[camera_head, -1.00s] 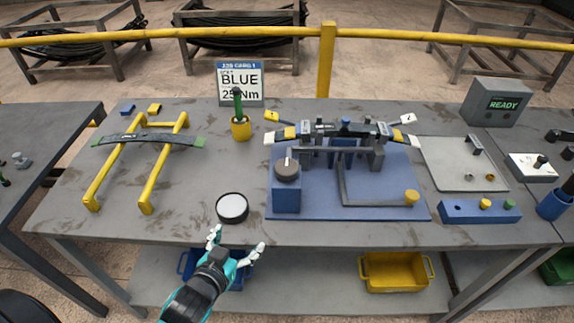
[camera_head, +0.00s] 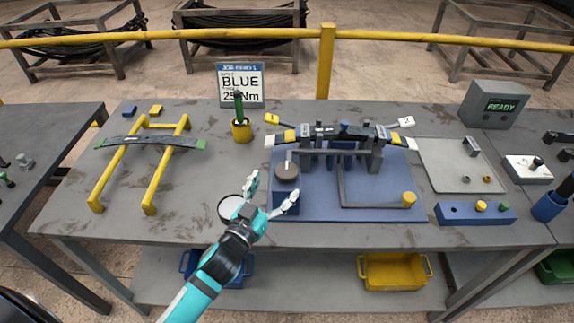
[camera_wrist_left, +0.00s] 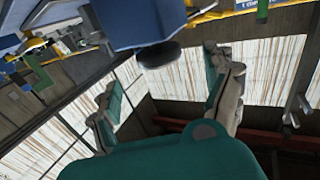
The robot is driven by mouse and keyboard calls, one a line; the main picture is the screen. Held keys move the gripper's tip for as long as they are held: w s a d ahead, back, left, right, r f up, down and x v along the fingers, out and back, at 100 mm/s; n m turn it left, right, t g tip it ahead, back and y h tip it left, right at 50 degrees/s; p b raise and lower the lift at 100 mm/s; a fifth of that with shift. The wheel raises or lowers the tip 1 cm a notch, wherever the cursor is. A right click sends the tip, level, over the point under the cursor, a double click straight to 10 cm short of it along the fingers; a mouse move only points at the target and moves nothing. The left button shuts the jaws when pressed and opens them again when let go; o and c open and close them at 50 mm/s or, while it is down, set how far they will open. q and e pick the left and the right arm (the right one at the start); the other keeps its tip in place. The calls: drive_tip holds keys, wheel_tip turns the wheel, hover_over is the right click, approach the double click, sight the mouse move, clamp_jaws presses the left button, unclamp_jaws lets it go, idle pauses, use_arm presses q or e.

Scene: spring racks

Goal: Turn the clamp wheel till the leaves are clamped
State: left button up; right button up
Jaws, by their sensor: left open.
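The clamp wheel (camera_head: 287,173), a dark round knob with a small upright handle, sits on a blue block at the left of the blue fixture plate (camera_head: 380,209). The leaves (camera_head: 345,133), a stacked dark bundle with yellow and white end tags, lie across the fixture's supports. My left gripper (camera_head: 272,192) is open and empty, just below and left of the wheel in the head view, its fingers apart. In the left wrist view a dark round part (camera_wrist_left: 158,54), seemingly the wheel, shows beyond the open fingers (camera_wrist_left: 165,95). My right gripper is not in view.
A round white-topped disc (camera_head: 230,207) lies partly behind my left gripper. A yellow stand (camera_head: 153,196) with one dark leaf is at left. A yellow cup (camera_head: 241,131) stands behind. A grey tray (camera_head: 440,178) and blue holder (camera_head: 460,217) are at right. A box reads READY (camera_head: 493,104).

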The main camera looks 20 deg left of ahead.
sight(287, 169)
use_arm(q)
drive_tip(key=w, duration=0.2)
drive_tip(key=w+d, duration=0.1)
drive_tip(key=w, duration=0.1)
drive_tip(key=w+p, duration=0.1)
drive_tip(key=w, duration=0.2)
drive_tip(key=shift+d, duration=0.15)
